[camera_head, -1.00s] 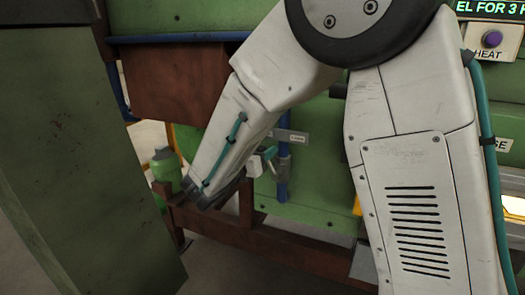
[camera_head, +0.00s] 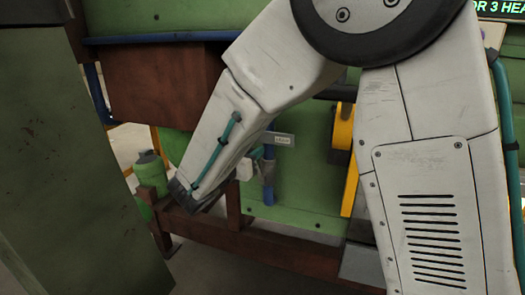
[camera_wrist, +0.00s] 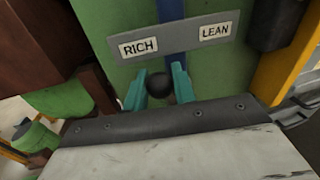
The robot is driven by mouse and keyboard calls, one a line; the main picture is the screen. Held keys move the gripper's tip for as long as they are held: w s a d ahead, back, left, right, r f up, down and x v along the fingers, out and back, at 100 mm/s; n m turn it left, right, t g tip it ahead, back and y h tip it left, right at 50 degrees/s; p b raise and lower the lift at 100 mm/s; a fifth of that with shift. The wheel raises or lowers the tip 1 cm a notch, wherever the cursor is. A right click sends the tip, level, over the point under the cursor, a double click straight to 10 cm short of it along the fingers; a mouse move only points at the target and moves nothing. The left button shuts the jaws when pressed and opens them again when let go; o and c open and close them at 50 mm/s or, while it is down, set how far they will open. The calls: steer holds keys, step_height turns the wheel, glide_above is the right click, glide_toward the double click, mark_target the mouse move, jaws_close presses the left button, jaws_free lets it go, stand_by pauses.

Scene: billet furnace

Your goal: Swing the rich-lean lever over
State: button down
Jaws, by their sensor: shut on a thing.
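The rich-lean lever shows as a round black knob (camera_wrist: 160,88) in the wrist view. It lies between the two teal fingers of my gripper (camera_wrist: 158,86), which is shut on it. A grey plate (camera_wrist: 178,38) above the knob carries a RICH label (camera_wrist: 138,47) at left and a LEAN label (camera_wrist: 215,32) at right. The knob lies below the plate, nearer the RICH label. The lever's stem is hidden. In the head view the plate (camera_head: 284,139) shows small beside my forearm, with my gripper (camera_head: 257,158) partly hidden below it.
A blue pipe (camera_head: 268,180) runs down the green furnace panel (camera_head: 305,185). A brown steel frame (camera_head: 270,246) crosses below. A green bottle (camera_head: 151,171) stands left of my arm, and a large green cabinet (camera_head: 70,160) fills the left side. A yellow part (camera_head: 348,180) is at right.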

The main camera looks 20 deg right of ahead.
steer(key=c, duration=1.1)
jaws_free()
steer(key=shift+c, duration=0.2)
steer(key=v, duration=0.7)
steer(key=shift+s+a, duration=0.25)
steer(key=shift+s, duration=0.05)
